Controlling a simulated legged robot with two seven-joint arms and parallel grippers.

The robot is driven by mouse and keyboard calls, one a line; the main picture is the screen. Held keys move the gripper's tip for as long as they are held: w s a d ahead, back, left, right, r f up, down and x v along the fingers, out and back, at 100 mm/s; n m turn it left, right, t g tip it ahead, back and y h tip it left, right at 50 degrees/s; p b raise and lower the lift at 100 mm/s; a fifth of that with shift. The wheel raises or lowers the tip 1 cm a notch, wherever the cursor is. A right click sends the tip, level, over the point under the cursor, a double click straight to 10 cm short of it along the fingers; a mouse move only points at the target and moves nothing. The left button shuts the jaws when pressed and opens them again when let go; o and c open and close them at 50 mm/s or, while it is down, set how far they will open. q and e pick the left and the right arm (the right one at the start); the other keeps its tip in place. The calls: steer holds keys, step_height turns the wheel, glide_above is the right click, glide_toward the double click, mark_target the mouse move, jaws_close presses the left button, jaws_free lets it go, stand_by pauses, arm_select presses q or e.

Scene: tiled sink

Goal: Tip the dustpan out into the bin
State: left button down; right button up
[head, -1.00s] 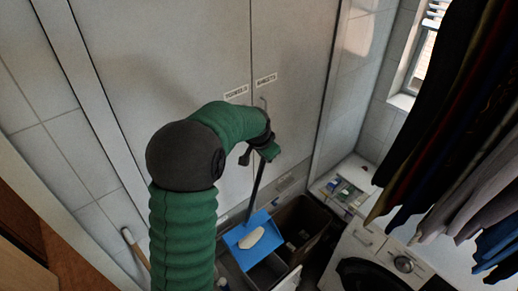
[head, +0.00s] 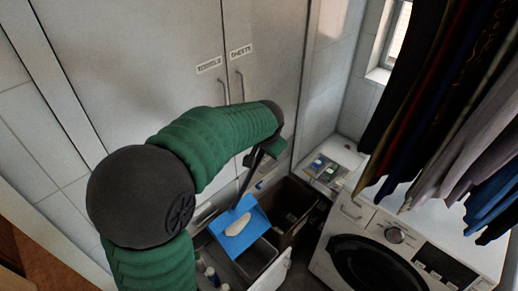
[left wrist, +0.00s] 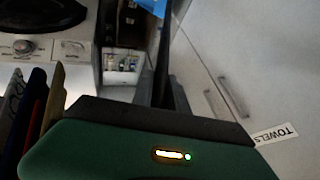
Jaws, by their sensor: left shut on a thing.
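A blue dustpan (head: 241,233) with a long dark handle (head: 248,182) carries a white oblong object (head: 236,220) on its pan. My left gripper (head: 258,158) is shut on the upper part of the handle, and the pan hangs below it. The dark handle (left wrist: 162,70) also shows in the left wrist view, with a bit of the blue pan (left wrist: 153,5) at the top edge. A dark open bin (head: 296,200) stands right beside the pan, with a grey open compartment (head: 252,262) under and in front of it. The pan looks roughly level. My right gripper is not in view.
A white washing machine (head: 385,250) stands to the right, with hanging clothes (head: 450,110) above it. Tall cupboard doors (head: 150,70) with handles stand behind my arm. Bottles (head: 213,275) stand low by the compartment, and a shelf with small items (head: 328,170) is behind the bin.

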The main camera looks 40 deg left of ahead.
arm_select(q)
steer(key=s+d+f+y+b, duration=0.1)
steer(key=d+f+b, duration=0.2)
steer(key=d+b, duration=0.3)
steer(key=s+d+f+y+b, duration=0.1)
steer(key=d+f+b, duration=0.2)
steer(key=d+b, duration=0.4)
steer(key=s+d+f+y+b, duration=0.1)
steer(key=d+b, duration=0.5)
steer(key=d, duration=0.7)
steer(key=shift+s+d+f+m+t+y, duration=0.15)
steer(key=shift+s+f+m+t+y, duration=0.3)
steer(key=shift+f, duration=0.65)
steer(key=shift+w, duration=0.1)
